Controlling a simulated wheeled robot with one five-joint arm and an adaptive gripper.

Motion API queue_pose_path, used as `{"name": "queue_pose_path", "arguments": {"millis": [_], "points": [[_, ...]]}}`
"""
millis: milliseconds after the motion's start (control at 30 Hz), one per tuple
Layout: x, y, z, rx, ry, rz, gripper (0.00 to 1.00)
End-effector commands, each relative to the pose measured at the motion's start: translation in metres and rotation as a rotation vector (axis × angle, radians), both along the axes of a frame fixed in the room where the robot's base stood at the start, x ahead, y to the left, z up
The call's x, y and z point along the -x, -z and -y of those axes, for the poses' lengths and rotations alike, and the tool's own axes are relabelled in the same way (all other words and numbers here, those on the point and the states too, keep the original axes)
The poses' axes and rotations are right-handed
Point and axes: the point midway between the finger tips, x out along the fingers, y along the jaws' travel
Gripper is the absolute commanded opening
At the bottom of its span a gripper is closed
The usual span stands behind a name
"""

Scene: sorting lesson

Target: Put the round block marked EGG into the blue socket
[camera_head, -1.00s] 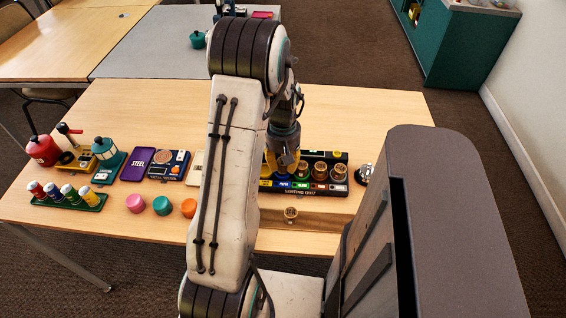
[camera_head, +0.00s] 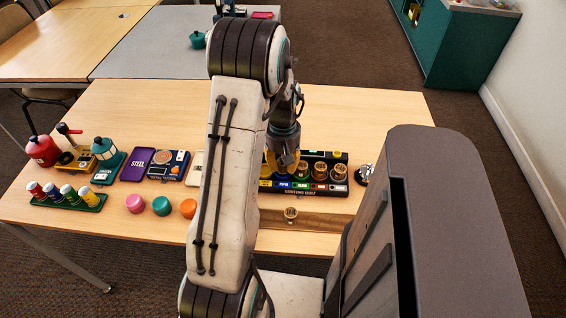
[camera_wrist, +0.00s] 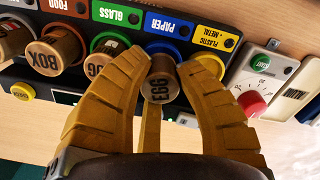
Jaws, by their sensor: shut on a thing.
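The round block marked EGG (camera_wrist: 158,82) is a brown cylinder held between the yellow fingers of my gripper (camera_wrist: 168,70) in the wrist view. The gripper is shut on it. The blue socket (camera_wrist: 166,48), by the PAPER label, shows as a blue ring just behind the block. The block overlaps this socket; I cannot tell whether it is inside or just above it. In the head view my gripper (camera_head: 284,164) is over the left part of the sorting board (camera_head: 302,188), and the held block is hidden there.
A block marked BOX (camera_wrist: 52,57) and another block (camera_wrist: 100,65) stand in neighbouring sockets. The yellow socket (camera_wrist: 212,66) lies beside the right finger. A small round block (camera_head: 291,214) stands on the brown strip in front of the board. A metal bell (camera_head: 364,173) stands right of it.

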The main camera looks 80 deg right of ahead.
Motion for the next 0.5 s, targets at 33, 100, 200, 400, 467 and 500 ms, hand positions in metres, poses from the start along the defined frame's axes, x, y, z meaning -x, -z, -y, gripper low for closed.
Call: {"name": "queue_pose_path", "arguments": {"millis": [33, 100, 200, 400, 467, 500], "points": [[0.0, 0.0011, 0.0, 0.0, 0.0, 0.0, 0.12], [-0.0001, 0.0022, 0.0, 0.0, 0.0, 0.0, 0.12], [0.0, 0.0039, -0.0001, 0.0, 0.0, 0.0, 0.12], [0.0, 0.0076, -0.0001, -0.001, 0.0, -0.001, 0.12], [0.0, 0.0086, -0.0002, -0.001, 0.0, -0.001, 0.12], [0.0, 0.0093, -0.0002, -0.001, 0.0, -0.001, 0.12]]}}
